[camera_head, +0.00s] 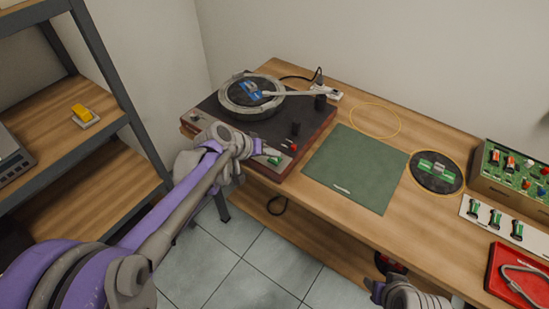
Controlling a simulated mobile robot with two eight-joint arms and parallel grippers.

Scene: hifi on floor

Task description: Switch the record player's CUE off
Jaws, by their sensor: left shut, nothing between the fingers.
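The record player (310,133) stands at the left end of the wooden bench. Its platter (237,108) is at the back left, with a ring-shaped disc and a blue label on it. The tonearm (290,94) reaches from the right over the platter. A green control (273,160) and red controls (292,147) sit along the front strip; I cannot tell which one is CUE. My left gripper (256,147) is shut and empty at the player's front edge, close beside the green control, and hides part of the strip. My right gripper (378,288) is low at the bottom, partly cut off.
A green mat (357,168) lies right of the player. A black disc (436,172) with green parts, a circuit-board box (515,175), a white switch strip (492,217) and a red tray (510,275) are farther right. A shelf (60,125) stands at left.

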